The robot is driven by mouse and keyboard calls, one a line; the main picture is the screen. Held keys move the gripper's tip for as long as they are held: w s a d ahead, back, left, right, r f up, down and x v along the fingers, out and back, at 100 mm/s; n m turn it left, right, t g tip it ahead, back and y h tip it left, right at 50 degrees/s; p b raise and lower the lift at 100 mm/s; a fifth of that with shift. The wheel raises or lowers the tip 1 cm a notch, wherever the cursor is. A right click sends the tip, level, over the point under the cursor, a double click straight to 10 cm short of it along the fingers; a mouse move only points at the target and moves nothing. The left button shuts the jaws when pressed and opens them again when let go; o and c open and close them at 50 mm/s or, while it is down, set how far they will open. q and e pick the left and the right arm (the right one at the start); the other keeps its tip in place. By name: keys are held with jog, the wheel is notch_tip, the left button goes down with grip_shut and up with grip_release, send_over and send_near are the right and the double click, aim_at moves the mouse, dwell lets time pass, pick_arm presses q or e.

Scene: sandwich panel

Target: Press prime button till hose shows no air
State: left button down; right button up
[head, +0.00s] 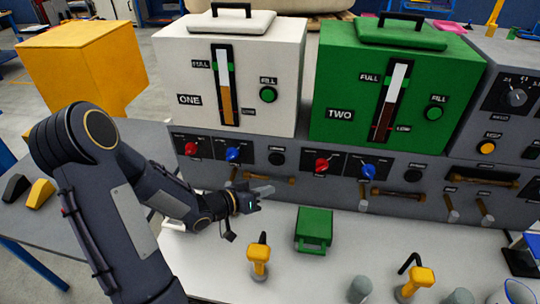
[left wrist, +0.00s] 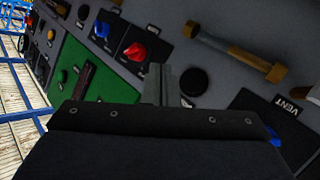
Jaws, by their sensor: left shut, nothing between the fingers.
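The grey panel carries two round black buttons, one below the white tank ONE (head: 277,158) and one below the green tank TWO (head: 411,175); their labels are too small to read. A clear hose piece with brass ends (head: 247,184) sits low on the panel's left side, and it appears in the left wrist view (left wrist: 228,50). Any air inside it cannot be made out. My left gripper (head: 268,190) is shut and empty, low in front of the panel. In the left wrist view its fingertips (left wrist: 160,82) appear beside a black button (left wrist: 194,82); no contact is visible.
Red (head: 321,165) and blue (head: 233,154) knobs line the panel, and a second hose piece (head: 390,194) is on the right. A green box (head: 314,230) and yellow-handled tools (head: 258,254) stand on the white worktop (head: 345,268). A yellow box (head: 85,60) stands at left.

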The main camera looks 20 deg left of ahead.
dwell(0.4)
pick_arm(q)
jog(key=p, duration=0.2)
send_near(281, 163)
jog(key=shift+s+d+x, duration=0.1)
jog(key=shift+d+x, duration=0.05)
jog(key=shift+x, duration=0.7)
jog(key=shift+s+d+x, duration=0.1)
jog(key=shift+d+x, duration=0.05)
jog(key=shift+x, duration=0.7)
jog(key=shift+s+d+x, duration=0.1)
jog(key=shift+d+x, duration=0.05)
jog(key=shift+x, duration=0.7)
jog(key=shift+f+b, duration=0.1)
jog(key=shift+b, duration=0.2)
jog(key=shift+a, duration=0.1)
jog(key=shift+w, duration=0.4)
jog(key=shift+w+a+p, duration=0.2)
jog(key=shift+w+p, duration=0.15)
jog(key=shift+w, duration=0.05)
jog(key=shift+s, duration=0.2)
jog(key=shift+s+d, duration=0.2)
jog(key=shift+s, duration=0.4)
